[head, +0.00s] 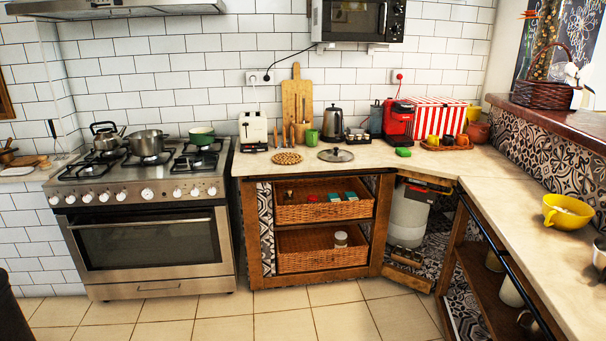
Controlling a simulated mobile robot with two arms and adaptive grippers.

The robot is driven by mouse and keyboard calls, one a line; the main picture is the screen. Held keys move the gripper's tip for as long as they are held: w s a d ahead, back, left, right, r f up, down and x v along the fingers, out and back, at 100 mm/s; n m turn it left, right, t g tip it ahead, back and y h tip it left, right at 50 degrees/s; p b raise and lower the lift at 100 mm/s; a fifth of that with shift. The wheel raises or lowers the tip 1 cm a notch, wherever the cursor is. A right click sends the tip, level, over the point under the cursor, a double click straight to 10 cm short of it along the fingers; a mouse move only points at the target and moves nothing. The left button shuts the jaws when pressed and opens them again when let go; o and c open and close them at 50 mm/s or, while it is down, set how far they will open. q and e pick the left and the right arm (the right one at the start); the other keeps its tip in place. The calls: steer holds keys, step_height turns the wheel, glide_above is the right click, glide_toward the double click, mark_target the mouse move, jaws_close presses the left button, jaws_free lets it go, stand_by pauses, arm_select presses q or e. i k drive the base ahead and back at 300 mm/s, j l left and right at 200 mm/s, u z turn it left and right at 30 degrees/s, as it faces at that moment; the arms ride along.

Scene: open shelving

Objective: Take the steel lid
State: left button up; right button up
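A round steel lid (336,155) with a dark knob lies flat on the pale countertop, in front of the kettle and left of the green sponge. Nothing covers it in the head view. Neither my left gripper nor my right gripper shows in this view.
A round pie (286,158), a green mug (312,138), a kettle (333,123) and a small rack of jars (358,136) stand around the lid. A green sponge (403,152) lies to its right. The stove (146,220) is at left. Tiled floor (345,318) in front is clear.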

mark_target(336, 154)
steer(key=i+z, duration=0.3)
steer(key=i, duration=1.05)
steer(key=i+l, duration=0.1)
steer(key=i, duration=0.5)
steer(key=i+l, duration=0.15)
steer(key=i, duration=0.4)
steer(key=i+l, duration=0.1)
steer(key=i, duration=0.5)
